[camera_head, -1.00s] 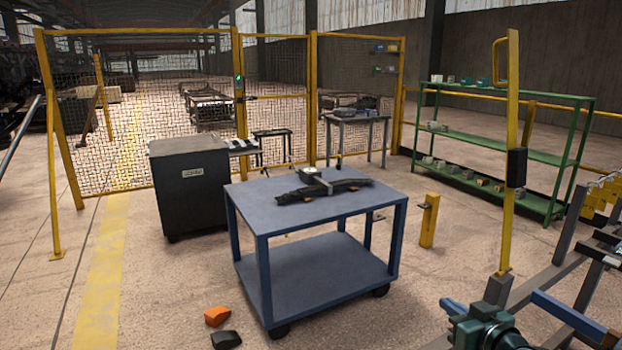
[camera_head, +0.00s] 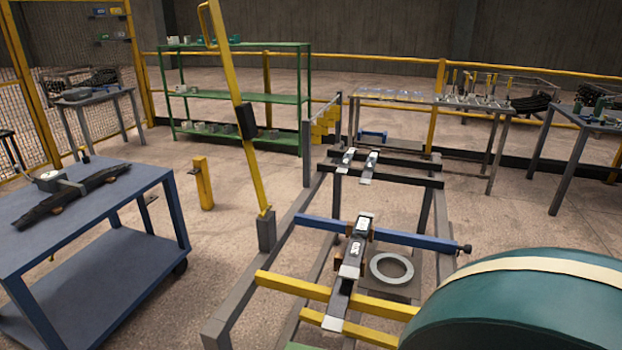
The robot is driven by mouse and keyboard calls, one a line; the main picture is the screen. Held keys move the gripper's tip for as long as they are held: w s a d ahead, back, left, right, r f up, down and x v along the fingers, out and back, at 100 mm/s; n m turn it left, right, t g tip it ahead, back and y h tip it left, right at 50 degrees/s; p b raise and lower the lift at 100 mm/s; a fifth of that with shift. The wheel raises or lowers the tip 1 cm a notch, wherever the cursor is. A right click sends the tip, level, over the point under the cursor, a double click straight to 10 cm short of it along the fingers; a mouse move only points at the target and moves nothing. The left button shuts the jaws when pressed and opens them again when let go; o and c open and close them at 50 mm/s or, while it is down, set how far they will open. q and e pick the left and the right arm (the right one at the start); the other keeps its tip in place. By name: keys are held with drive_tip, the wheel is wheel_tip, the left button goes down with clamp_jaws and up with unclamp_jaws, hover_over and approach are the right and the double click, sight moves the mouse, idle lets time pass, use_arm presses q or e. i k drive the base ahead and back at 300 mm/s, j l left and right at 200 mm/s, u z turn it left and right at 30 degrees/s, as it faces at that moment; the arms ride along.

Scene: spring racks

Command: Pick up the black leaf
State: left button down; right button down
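A long dark leaf-shaped bar (camera_head: 72,197) lies across the top of a blue cart (camera_head: 120,215) at the left. A grey block and a small round device (camera_head: 48,177) sit at it on the cart top. Another dark bar with bright metal ends (camera_head: 341,298) lies lengthwise on a rack frame near the centre, over yellow and blue crossbars. I cannot tell for sure which of these is the black leaf. Neither of my grippers is in view.
A large teal rounded body (camera_head: 530,305) fills the lower right. A yellow post (camera_head: 240,120) stands between cart and rack. A green shelf (camera_head: 235,95) and a grey table (camera_head: 590,125) are behind. Open floor shows between the cart and the rack.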

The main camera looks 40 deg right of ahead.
sight(350, 270)
drive_tip(key=z, duration=1.75)
